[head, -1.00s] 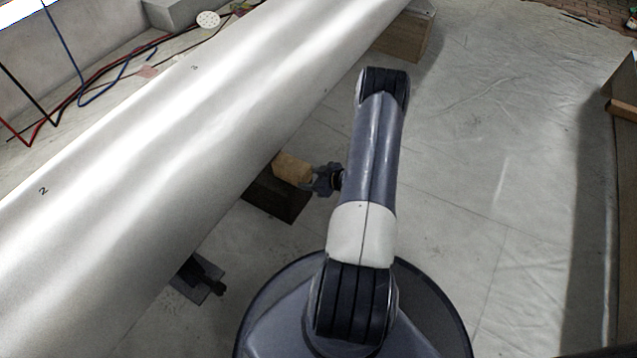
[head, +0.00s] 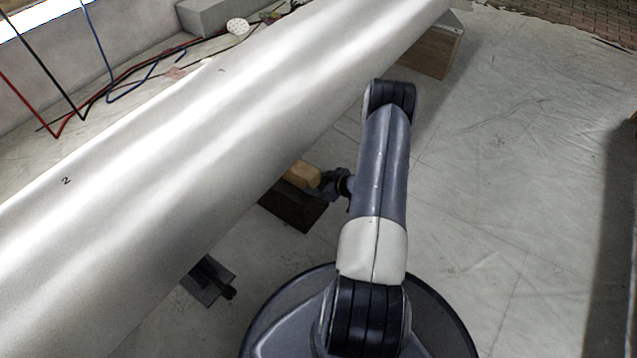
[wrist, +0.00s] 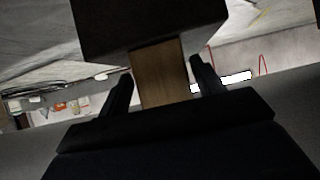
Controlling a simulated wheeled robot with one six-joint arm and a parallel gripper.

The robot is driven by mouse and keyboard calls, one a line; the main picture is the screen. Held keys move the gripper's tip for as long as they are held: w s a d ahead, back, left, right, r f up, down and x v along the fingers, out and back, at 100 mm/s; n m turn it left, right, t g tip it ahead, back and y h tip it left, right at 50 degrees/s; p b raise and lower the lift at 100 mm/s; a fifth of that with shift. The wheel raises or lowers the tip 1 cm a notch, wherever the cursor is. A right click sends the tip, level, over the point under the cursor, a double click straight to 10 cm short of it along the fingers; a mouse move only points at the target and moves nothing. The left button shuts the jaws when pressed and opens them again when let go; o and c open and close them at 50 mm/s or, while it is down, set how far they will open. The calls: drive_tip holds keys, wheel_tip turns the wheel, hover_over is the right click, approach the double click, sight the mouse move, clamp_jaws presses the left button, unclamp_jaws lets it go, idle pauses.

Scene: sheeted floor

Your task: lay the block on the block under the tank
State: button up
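The light wooden block (head: 302,175) is beside the tank's lower right side, over the dark block (head: 293,211). The pale tank (head: 200,130) hides part of both. In the wrist view the light block (wrist: 158,75) stands between the fingers, its end meeting the dark block (wrist: 150,25) in the picture; I cannot tell if they touch. My gripper (head: 325,184) is at the light block's right end.
The tank runs diagonally close above the blocks. A wooden support (head: 425,52) stands under its far end. A dark metal stand (head: 210,280) is near its lower edge. Cables (head: 110,90) lie behind it by the wall. The sheeted floor (head: 500,150) to the right is clear.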

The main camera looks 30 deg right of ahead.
drive_tip(key=o, duration=0.3)
drive_tip(key=p+v, duration=0.4)
drive_tip(key=v, duration=0.6)
drive_tip(key=shift+s+r, duration=0.2)
drive_tip(key=shift+s, duration=0.1)
drive_tip(key=shift+d, duration=0.1)
drive_tip(key=b+x, duration=0.4)
drive_tip(key=x, duration=0.6)
drive_tip(key=shift+f, duration=0.3)
drive_tip(key=shift+s+d+r+p, duration=0.1)
drive_tip(key=shift+s+d+p, duration=0.2)
drive_tip(key=shift+s, duration=0.55)
drive_tip(key=shift+s+d+p, duration=0.2)
drive_tip(key=shift+s+d, duration=0.2)
drive_tip(key=shift+s, duration=0.4)
